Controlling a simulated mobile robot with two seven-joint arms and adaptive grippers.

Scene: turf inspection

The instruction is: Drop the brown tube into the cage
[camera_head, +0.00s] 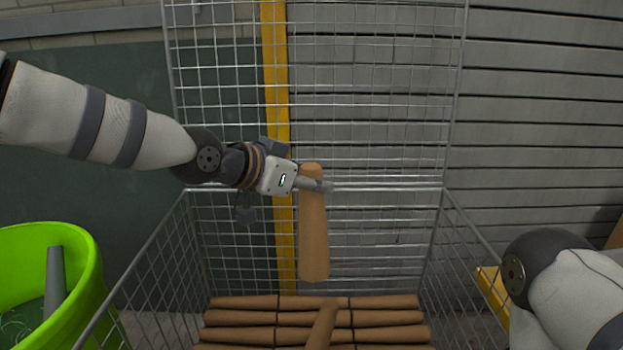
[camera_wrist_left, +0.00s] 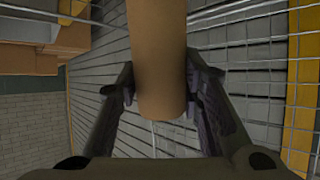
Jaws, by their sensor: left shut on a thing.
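The brown tube (camera_head: 314,240) hangs close to upright over the cage in the head view. My left gripper (camera_head: 316,184) is shut on it near its top end. In the left wrist view the tube (camera_wrist_left: 160,60) sits between the two fingers of the gripper (camera_wrist_left: 162,92). The wire mesh cage (camera_head: 183,255) stands below and around the tube, with a tall mesh back panel. The tube's lower end is above the tubes in the cage and looks apart from them. My right gripper is not in view; only part of my right arm shows.
Several brown tubes (camera_head: 240,318) lie in rows in the cage, and one loose tube (camera_head: 322,325) lies across them. A green bin (camera_head: 85,285) with a grey tube (camera_head: 54,280) stands left of the cage. A yellow post (camera_head: 274,60) rises behind the mesh.

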